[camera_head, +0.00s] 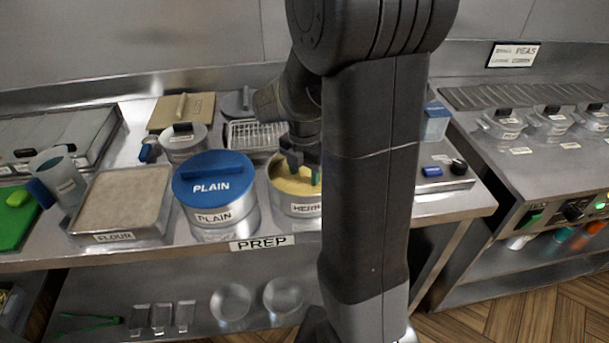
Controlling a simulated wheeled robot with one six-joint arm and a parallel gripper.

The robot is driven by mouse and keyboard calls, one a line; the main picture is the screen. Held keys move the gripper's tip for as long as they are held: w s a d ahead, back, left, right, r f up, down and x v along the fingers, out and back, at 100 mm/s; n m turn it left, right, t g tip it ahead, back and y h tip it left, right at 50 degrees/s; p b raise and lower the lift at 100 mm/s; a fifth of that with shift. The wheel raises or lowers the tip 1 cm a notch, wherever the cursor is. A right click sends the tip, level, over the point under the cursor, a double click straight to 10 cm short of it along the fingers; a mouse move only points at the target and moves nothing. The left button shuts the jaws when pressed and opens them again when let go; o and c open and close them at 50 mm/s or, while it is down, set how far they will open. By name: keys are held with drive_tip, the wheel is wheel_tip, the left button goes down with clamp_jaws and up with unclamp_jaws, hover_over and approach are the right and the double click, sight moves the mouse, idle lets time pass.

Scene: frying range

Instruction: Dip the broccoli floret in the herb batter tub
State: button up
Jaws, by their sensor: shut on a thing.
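The herb batter tub (296,208) is a round metal tub without a lid, holding yellow batter; my arm covers its right side and part of its "HERB" label. My gripper (304,168) is over this tub, its fingers pointing down at the batter. It is shut on a small green thing (316,176), likely the broccoli floret, mostly hidden by the fingers and arm. I cannot tell whether it touches the batter.
The plain tub (214,188), closed with a blue lid, stands left of the herb tub. A flour tray (112,236) lies further left, near a green board (14,226) with a light green piece on it. A wire basket (250,135) stands behind. Fryers (546,135) are at the right.

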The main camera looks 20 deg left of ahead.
wheel_tip(320, 180, up, 10)
drive_tip(key=p, duration=0.8)
drive_tip(key=shift+r, duration=0.1)
idle(0.7)
wheel_tip(320, 180, up, 3)
drive_tip(key=shift+p, duration=1.25)
